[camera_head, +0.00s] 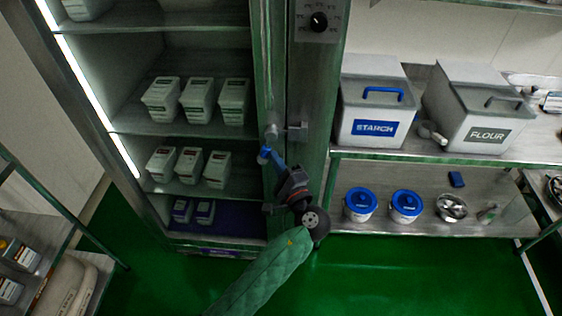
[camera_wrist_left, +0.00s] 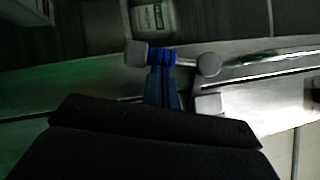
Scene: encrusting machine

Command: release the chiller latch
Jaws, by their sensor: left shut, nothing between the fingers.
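The chiller (camera_head: 268,60) is a tall glass-fronted cabinet on the left of the head view. A small grey latch (camera_head: 297,132) sits at the edge of its door, beside the frame post. My left gripper (camera_head: 265,153) has its blue fingertips just below and left of the latch, close to the door edge. In the left wrist view the shut blue fingertips (camera_wrist_left: 161,57) lie between two grey rounded latch parts (camera_wrist_left: 208,64). Nothing shows gripped, and I cannot tell whether they touch. My right gripper is not in view.
Tubs stand on the chiller shelves. A dial panel (camera_head: 318,21) is above the latch. To the right, a shelf holds a starch bin (camera_head: 372,106) and a flour bin (camera_head: 478,112), with blue-lidded pots (camera_head: 360,204) below. Green floor is clear in front.

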